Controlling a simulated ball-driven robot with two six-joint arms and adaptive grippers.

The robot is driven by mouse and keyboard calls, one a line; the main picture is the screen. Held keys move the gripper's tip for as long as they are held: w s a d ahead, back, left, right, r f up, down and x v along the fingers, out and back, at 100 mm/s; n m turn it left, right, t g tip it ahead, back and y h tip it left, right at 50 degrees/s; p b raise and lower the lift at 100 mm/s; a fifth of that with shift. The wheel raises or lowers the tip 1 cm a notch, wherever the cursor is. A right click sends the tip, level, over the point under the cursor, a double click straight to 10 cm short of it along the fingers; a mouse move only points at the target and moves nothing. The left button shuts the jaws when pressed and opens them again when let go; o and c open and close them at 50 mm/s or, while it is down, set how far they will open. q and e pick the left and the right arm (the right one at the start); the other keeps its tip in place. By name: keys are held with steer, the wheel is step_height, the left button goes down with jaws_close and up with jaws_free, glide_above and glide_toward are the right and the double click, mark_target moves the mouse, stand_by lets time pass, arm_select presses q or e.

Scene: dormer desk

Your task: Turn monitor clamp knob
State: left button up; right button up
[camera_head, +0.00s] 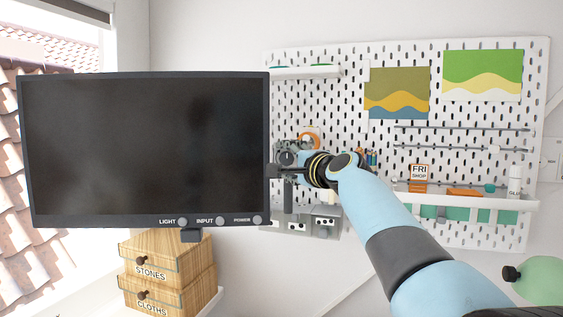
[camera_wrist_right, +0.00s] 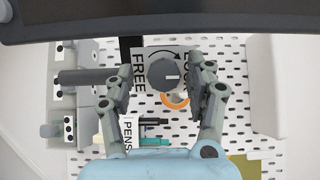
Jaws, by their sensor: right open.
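The clamp knob (camera_wrist_right: 164,74) is a round dark grey dial on a grey plate in the right wrist view. A short white mark lies on the right part of its face. The plate reads FREE at left, a partly hidden word at right, and a curved arrow. My right gripper (camera_wrist_right: 163,84) is open, with a finger on each side of the knob and gaps between. In the head view the knob (camera_head: 287,158) shows beside the right gripper (camera_head: 284,170), just right of the monitor (camera_head: 140,150). My left gripper is not in view.
The monitor's right edge is close to the gripper. A white pegboard (camera_head: 350,120) with cards, rails and a shelf stands behind. An orange ring (camera_wrist_right: 177,99) and a PENS label (camera_wrist_right: 128,132) are near the knob. Wooden drawers (camera_head: 168,275) stand below the monitor.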

steer(key=shift+s+d+r, duration=0.15)
steer(key=shift+s, duration=0.05)
steer(key=shift+s+r, duration=0.1)
steer(key=shift+s, duration=0.05)
steer(key=shift+c, duration=3.8)
jaws_close()
steer(key=shift+r+n+p, duration=0.15)
steer(key=shift+n+p, duration=0.45)
steer(key=shift+p, duration=0.15)
steer(key=shift+n+g+p, duration=0.3)
steer(key=shift+n+p, duration=0.05)
steer(key=shift+n, duration=0.05)
steer(key=shift+n+h, duration=0.3)
steer(key=shift+h, duration=0.1)
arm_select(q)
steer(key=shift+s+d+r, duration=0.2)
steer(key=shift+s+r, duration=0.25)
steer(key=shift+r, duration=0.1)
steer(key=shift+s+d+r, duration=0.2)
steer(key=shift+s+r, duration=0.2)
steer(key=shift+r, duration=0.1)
arm_select(e)
steer(key=shift+f, duration=0.2)
